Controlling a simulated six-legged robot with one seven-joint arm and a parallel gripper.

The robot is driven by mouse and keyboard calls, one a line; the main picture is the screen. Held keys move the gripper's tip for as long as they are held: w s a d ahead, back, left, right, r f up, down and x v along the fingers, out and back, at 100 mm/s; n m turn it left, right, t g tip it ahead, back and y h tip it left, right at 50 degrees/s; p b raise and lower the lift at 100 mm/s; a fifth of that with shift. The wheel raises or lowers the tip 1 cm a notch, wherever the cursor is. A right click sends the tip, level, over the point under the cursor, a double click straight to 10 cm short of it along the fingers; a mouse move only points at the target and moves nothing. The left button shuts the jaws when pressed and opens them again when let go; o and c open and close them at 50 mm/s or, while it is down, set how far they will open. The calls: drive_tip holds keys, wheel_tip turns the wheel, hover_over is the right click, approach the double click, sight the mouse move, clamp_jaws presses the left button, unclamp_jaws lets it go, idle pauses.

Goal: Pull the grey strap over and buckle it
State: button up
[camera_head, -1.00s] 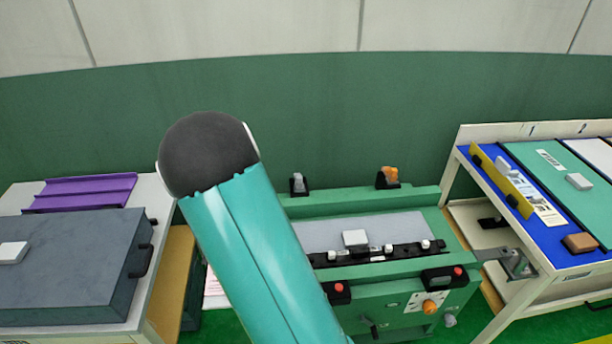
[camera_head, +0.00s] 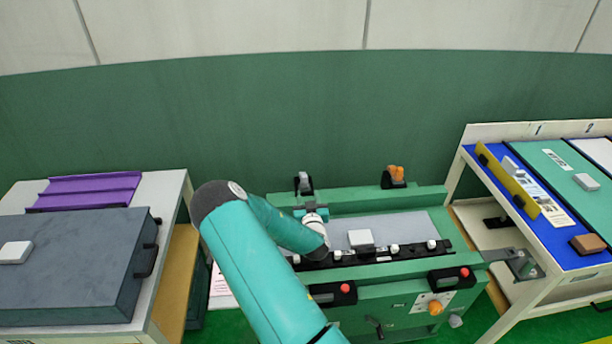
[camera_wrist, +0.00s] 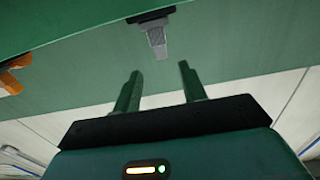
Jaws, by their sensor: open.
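The grey strap (camera_head: 304,183) stands up from a black holder on the back rail of the green fixture, at its left. In the wrist view the grey strap (camera_wrist: 157,38) hangs from its black base, ahead of the fingers and roughly centred between them. My gripper (camera_wrist: 160,75) is open and empty, apart from the strap. In the head view my gripper (camera_head: 311,212) is just in front of the strap, partly hidden by my wrist. A black buckle with a red button (camera_head: 335,293) sits at the fixture's front left, partly covered by my arm.
An orange strap (camera_head: 396,175) stands at the back right of the green fixture (camera_head: 400,308); a second buckle with a red button (camera_head: 452,279) is at front right. A grey panel with a white block (camera_head: 360,238) lies between. Tables stand on both sides.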

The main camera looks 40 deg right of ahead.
sight(305, 181)
drive_tip(key=x, duration=1.1)
drive_tip(key=shift+w+d, duration=0.25)
drive_tip(key=shift+w, duration=0.05)
drive_tip(key=shift+c, duration=0.4)
clamp_jaws()
